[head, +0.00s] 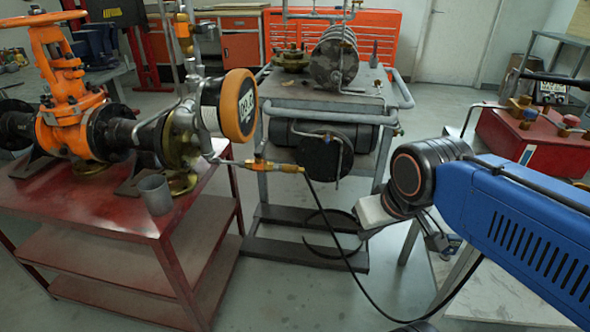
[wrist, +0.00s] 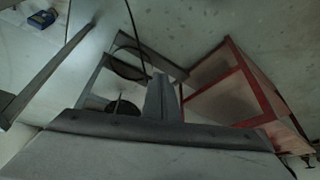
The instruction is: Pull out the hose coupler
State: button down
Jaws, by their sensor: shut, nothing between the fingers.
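The brass hose coupler (head: 288,168) sits at the end of a thin pipe fitting beside the orange-faced gauge (head: 238,105) in the head view. A black hose (head: 338,240) runs from it down towards the floor. The coupler appears joined to the brass fitting (head: 258,165). My gripper (head: 364,234) is to the right of the coupler and lower in the picture, apart from it. In the wrist view its fingers (wrist: 160,92) are together and empty. I cannot make out the coupler in the wrist view.
A red table (head: 85,215) carries the orange gate valve (head: 68,120) and a grey cup (head: 155,194). A grey cart (head: 268,215) with a dark cylinder stands behind. A red box (head: 535,135) is on the right bench.

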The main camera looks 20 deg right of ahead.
aim_at(293, 168)
jog(key=j+z, duration=0.25)
jog(key=z, duration=0.15)
jog(key=j+z, duration=0.3)
jog(key=z, duration=0.15)
jog(key=k+l, duration=0.05)
